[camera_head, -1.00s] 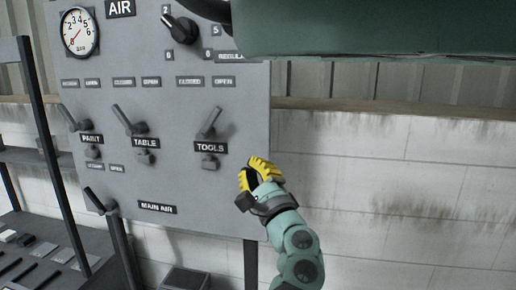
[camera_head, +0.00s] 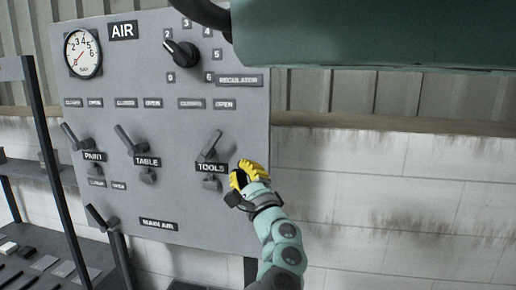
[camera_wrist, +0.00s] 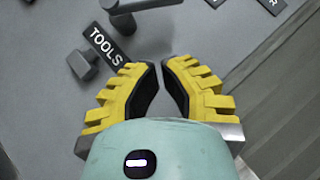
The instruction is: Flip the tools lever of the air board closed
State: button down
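The grey air board (camera_head: 190,205) fills the left half of the head view. Its tools lever (camera_head: 212,145) is a dark handle above the TOOLS label (camera_head: 211,167), tilted up and right toward the OPEN label (camera_head: 224,104). The CLOSED label (camera_head: 190,103) is up and left of it. My gripper (camera_head: 240,178), with yellow fingers, is just right of and below the TOOLS label. In the wrist view, my fingers (camera_wrist: 160,70) are apart with a narrow gap and nothing between them. The tools lever (camera_wrist: 124,18) is beyond the left fingertip, clear of it.
The table lever (camera_head: 129,139), paint lever (camera_head: 74,137) and main air lever (camera_head: 100,217) are farther left. A small block (camera_head: 211,183) juts out under the TOOLS label. The regulator knob (camera_head: 182,54) is above. A white wall (camera_head: 400,180) lies right of the board.

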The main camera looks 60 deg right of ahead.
aim_at(215, 139)
jog(key=p+x, duration=0.1)
jog(key=x, duration=0.3)
jog(key=shift+s+a+r+p, duration=0.1)
jog(key=shift+r+p, duration=0.1)
jog(key=shift+p, duration=0.2)
jog(key=shift+w+a+r+p, duration=0.35)
jog(key=shift+w+r+p, duration=0.35)
jog(key=shift+p, duration=0.4)
jog(key=shift+w+a+r+p, duration=0.15)
jog(key=shift+w+a+p, duration=0.1)
jog(key=shift+w+p, duration=0.35)
